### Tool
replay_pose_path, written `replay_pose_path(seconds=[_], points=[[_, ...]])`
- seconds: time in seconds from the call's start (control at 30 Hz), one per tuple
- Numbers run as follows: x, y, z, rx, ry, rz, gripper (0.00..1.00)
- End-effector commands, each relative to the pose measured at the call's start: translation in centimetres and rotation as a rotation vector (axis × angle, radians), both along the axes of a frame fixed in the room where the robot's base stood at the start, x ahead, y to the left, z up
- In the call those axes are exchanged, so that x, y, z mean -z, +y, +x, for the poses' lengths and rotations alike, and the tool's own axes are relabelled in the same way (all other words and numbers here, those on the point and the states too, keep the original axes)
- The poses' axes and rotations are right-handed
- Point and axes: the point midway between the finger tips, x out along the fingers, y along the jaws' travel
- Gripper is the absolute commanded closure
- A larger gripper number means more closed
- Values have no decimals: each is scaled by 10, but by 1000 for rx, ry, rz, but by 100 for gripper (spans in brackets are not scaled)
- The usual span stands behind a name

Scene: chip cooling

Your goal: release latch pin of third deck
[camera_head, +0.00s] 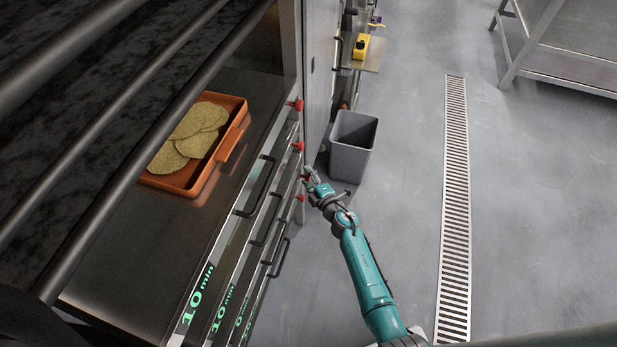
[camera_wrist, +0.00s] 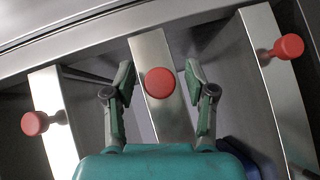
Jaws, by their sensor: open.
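Several red latch pins run down the right side of the deck fronts in the head view, including the topmost pin (camera_head: 296,105), the one below it (camera_head: 298,146) and the lowest one (camera_head: 300,198). My gripper (camera_head: 311,180) is at the third pin from the top, which it partly covers there. In the wrist view my gripper (camera_wrist: 166,88) is open, with one finger on each side of a round red pin head (camera_wrist: 160,82). Gaps show between the head and both fingers. Neighbouring red pins show at left (camera_wrist: 34,122) and right (camera_wrist: 288,46).
An orange tray (camera_head: 237,132) of round flat chips sits on the top deck. Black deck handles (camera_head: 258,186) project near the pins. A grey bin (camera_head: 353,146) stands just beyond my gripper. The floor right of my arm is open.

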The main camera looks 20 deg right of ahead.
Motion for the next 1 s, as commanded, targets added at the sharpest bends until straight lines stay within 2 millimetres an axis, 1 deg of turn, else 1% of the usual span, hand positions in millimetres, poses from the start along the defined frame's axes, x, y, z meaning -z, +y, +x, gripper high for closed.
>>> replay_pose_path(seconds=[0.17,0.27,0.5,0.7,0.83,1.0], points=[[-1,-3,-15,1,1,0,45],[-4,-6,-30,3,1,-2,45],[-12,-14,-73,3,1,-2,45],[-18,-18,-101,2,1,0,45],[-20,-20,-111,1,0,1,45],[-21,-20,-116,0,1,0,45]])
